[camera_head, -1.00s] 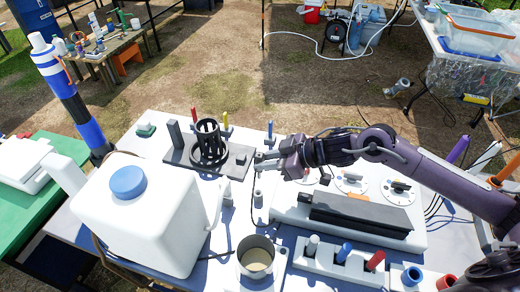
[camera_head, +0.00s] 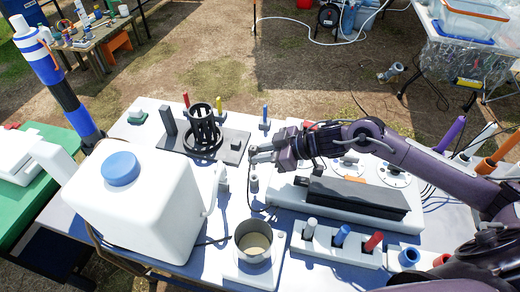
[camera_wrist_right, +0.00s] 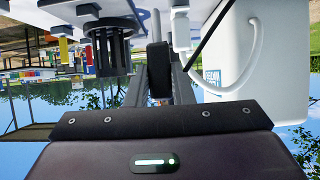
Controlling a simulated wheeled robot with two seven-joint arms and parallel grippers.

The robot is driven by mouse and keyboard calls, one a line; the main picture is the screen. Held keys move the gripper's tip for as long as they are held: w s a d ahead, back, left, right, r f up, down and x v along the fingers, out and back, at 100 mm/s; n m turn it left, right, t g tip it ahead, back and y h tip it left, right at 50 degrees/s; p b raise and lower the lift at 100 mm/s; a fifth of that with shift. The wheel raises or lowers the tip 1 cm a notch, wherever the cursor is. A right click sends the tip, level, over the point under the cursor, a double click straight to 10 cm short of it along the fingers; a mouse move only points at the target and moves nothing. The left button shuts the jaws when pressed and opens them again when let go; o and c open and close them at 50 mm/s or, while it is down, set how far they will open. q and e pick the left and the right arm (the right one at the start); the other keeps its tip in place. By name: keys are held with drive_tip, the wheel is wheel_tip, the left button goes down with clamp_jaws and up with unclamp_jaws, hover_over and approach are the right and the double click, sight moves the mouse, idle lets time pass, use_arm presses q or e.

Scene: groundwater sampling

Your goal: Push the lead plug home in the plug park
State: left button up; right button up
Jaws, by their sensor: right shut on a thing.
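My right gripper (camera_head: 254,153) reaches in from the right, its fingers shut above the white table behind the metal cup. A small grey upright fitting (camera_head: 254,182) with a dark cable stands just below the fingers in the head view. I cannot tell whether it is the plug park or touches the gripper. My left gripper is not in view.
A white jug (camera_head: 140,210) with a blue cap stands at left. A metal cup (camera_head: 253,242) stands in front. A white dial panel (camera_head: 290,192) and a rack of coloured plugs (camera_head: 325,249) are at right.

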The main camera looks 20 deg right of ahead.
drive_tip(key=shift+f+b, duration=0.45)
drive_tip(key=shift+f, duration=0.75)
drive_tip(key=shift+p, duration=0.9)
idle(0.6)
drive_tip(key=shift+f, duration=0.25)
idle(0.4)
drive_tip(key=shift+s, duration=0.15)
